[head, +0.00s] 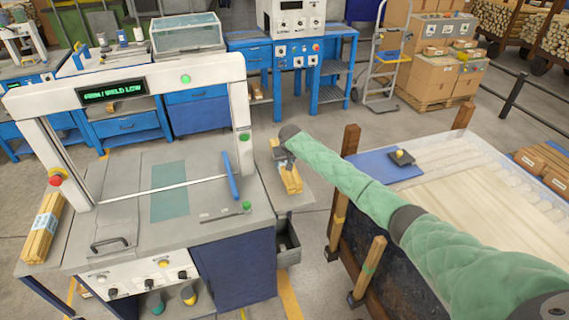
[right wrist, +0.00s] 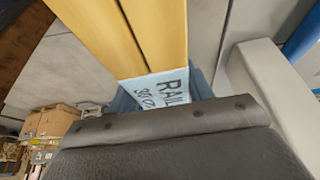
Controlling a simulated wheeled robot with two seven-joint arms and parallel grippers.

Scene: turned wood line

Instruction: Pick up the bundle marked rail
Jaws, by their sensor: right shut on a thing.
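The bundle marked rail (head: 291,180) is a set of pale wooden strips at the right side of the grey machine. In the right wrist view its yellow strips (right wrist: 125,35) run up and away, and a pale blue band (right wrist: 168,90) reads "RAIL" with a partly hidden line below. My right gripper (head: 284,158) is shut on this bundle from above; its fingertips are mostly hidden. The bundle is over a small grey side shelf (head: 308,197); I cannot tell whether they touch. My left gripper is not in view.
The machine's white frame (head: 130,83) and blue handle (head: 230,176) stand just left of the bundle. Another banded wood bundle (head: 42,226) lies at the machine's left. Wooden posts (head: 369,268) and a wrapped pale stack (head: 450,190) are on the right. Floor is open behind.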

